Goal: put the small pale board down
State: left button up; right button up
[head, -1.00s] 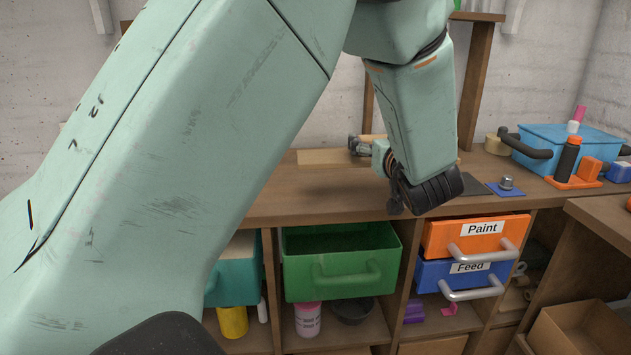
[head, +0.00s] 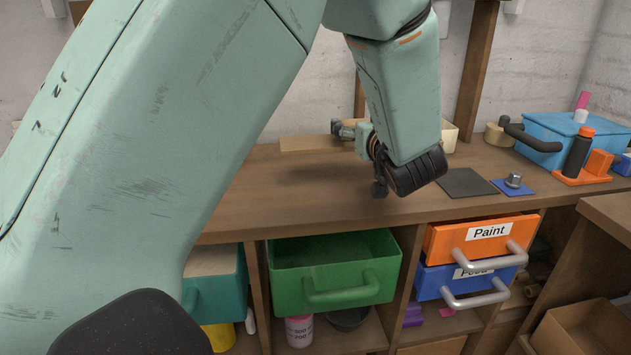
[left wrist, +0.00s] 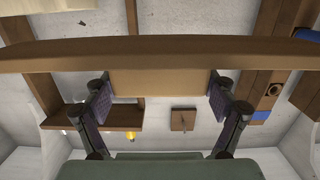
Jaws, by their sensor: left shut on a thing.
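The small pale board (head: 303,143) shows in the head view above the back part of the wooden bench, to the left of my left gripper (head: 345,129). The gripper is shut on it. In the left wrist view the two padded fingers of my left gripper (left wrist: 160,102) stand on either side of a tan face of the board (left wrist: 160,82). I cannot tell whether the board touches the bench. My forearm hides part of the bench, and my right gripper is not in view.
The bench top (head: 300,195) is clear in front of the gripper. To the right are a dark mat (head: 464,183), a blue square (head: 525,190) with a metal bolt, and a blue basket (head: 550,132). Below are a green bin (head: 335,275) and an orange Paint drawer (head: 450,243).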

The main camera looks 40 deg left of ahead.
pick_arm(q)
notch_tip(320, 180, down, 7)
jog(key=shift+w+d+r+b, duration=0.15)
jog(key=shift+r+b, duration=0.05)
jog(key=shift+b, duration=1)
jog(key=f, duration=0.1)
jog(key=f+b, duration=0.1)
jog(key=shift+s+f, duration=0.35)
jog(key=shift+s, duration=0.05)
jog(key=shift+w+f, duration=0.1)
jog(key=shift+f, duration=0.25)
jog(key=shift+w, duration=0.25)
jog(key=o, duration=0.9)
jog(key=shift+s, duration=0.1)
jog(key=shift+o, duration=1.4)
jog(key=shift+s+r, duration=0.1)
jog(key=shift+s, duration=0.1)
jog(key=shift+w, duration=0.1)
jog(key=shift+w, duration=0.15)
jog(key=shift+s, duration=0.2)
